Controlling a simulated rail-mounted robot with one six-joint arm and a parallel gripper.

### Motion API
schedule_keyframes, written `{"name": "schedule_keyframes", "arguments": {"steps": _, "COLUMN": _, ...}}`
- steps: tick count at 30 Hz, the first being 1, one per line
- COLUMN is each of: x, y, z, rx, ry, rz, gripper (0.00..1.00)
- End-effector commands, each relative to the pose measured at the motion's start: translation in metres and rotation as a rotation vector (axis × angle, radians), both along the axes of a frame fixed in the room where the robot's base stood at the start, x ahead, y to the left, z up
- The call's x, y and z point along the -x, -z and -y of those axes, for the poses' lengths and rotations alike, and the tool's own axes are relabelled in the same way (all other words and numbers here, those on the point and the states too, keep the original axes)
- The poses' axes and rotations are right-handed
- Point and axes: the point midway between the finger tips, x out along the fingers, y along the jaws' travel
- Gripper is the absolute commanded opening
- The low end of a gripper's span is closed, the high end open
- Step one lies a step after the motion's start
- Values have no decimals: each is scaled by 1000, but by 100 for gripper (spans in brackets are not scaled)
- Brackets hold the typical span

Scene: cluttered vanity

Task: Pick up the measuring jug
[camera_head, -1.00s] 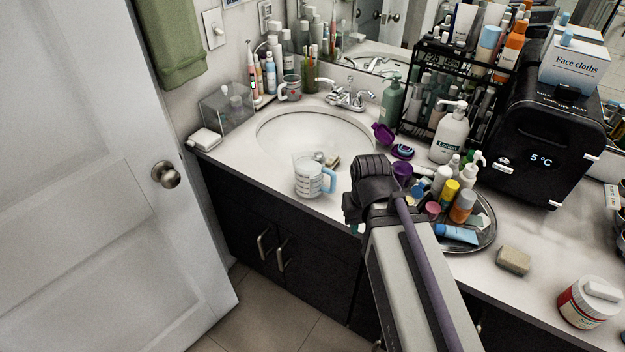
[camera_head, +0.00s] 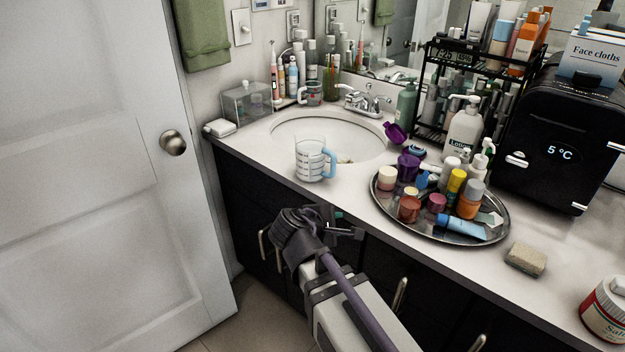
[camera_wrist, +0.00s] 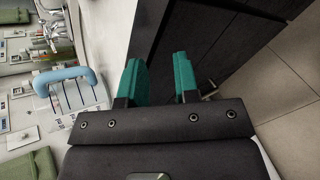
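The measuring jug (camera_head: 309,160) is clear with dark markings and a light blue handle on its right. It stands upright on the counter at the front rim of the sink. It also shows in the wrist view (camera_wrist: 82,98), left of my fingers, with its blue handle toward the top. My gripper (camera_wrist: 159,78) is open and empty, with two green finger pads apart and the dark cabinet front behind them. In the head view my gripper (camera_head: 343,221) is in front of the counter edge, below and slightly right of the jug, not touching it.
A round metal tray (camera_head: 402,224) crowded with bottles and jars stands right of the jug. The sink (camera_head: 335,135) and faucet (camera_head: 362,99) lie behind it. A sponge (camera_head: 526,258) is on the right counter. The door (camera_head: 90,180) stands at left. Counter just left of the jug is clear.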

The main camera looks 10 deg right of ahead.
Motion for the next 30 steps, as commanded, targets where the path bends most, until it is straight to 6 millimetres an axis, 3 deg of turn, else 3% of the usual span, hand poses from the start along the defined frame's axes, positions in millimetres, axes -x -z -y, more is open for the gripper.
{"name": "schedule_keyframes", "arguments": {"steps": 5, "x": -29, "y": -30, "z": -9, "rx": 498, "ry": -304, "rz": -116, "gripper": 29}}
{"name": "schedule_keyframes", "arguments": {"steps": 9, "x": -46, "y": -58, "z": -29, "rx": 953, "ry": -487, "rz": -253, "gripper": 29}}
{"name": "schedule_keyframes", "arguments": {"steps": 12, "x": -50, "y": -68, "z": -37, "rx": 1101, "ry": -528, "rz": -304, "gripper": 29}}
{"name": "schedule_keyframes", "arguments": {"steps": 17, "x": -54, "y": -70, "z": -35, "rx": 1119, "ry": -532, "rz": -313, "gripper": 29}}
{"name": "schedule_keyframes", "arguments": {"steps": 24, "x": -91, "y": -70, "z": -10, "rx": 1115, "ry": -528, "rz": -313, "gripper": 29}}
{"name": "schedule_keyframes", "arguments": {"steps": 30, "x": -98, "y": -69, "z": -3, "rx": 1114, "ry": -530, "rz": -311, "gripper": 29}}
